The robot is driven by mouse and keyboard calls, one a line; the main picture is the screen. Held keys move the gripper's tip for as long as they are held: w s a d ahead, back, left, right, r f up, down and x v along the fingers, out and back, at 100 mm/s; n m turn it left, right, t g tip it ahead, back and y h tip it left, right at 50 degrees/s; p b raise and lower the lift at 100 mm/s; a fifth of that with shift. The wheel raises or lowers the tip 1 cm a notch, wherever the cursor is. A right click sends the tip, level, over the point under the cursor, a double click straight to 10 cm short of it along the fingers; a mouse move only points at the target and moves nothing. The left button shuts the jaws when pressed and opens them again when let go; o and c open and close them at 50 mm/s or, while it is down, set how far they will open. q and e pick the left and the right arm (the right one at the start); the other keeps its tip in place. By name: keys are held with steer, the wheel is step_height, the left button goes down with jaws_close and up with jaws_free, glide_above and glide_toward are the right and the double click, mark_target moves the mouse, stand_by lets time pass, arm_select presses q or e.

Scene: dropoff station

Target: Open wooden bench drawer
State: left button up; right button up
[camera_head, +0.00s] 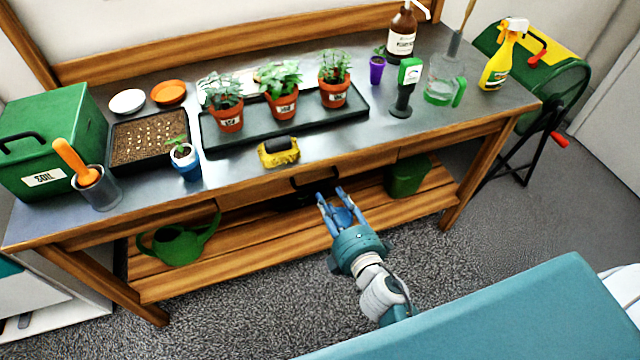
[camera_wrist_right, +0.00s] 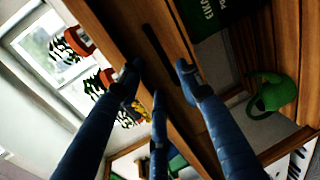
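The wooden bench (camera_head: 480,127) has a grey top and a wooden front. Its drawer front (camera_head: 262,194) appears flush with the bench front. A dark bar handle (camera_head: 313,179) lies across the drawer front. My right gripper (camera_head: 331,191) is open and empty, just below and in front of the handle. In the right wrist view, my right gripper's spread fingers (camera_wrist_right: 157,75) point toward the dark handle (camera_wrist_right: 160,55), apart from it as far as I can tell. My left gripper is in neither view.
A lower shelf (camera_head: 245,250) holds a green watering can (camera_head: 178,243) and a green bin (camera_head: 406,178) on either side of the gripper. The floor before the bench is clear.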

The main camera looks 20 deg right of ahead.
mark_target(319, 182)
steer(key=x, duration=0.6)
steer(key=shift+a, duration=0.15)
steer(key=shift+w+f, duration=0.2)
steer(key=shift+w, duration=0.25)
steer(key=c, duration=0.8)
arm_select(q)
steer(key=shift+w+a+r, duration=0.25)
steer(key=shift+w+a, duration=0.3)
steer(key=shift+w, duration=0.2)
arm_select(e)
jaws_close()
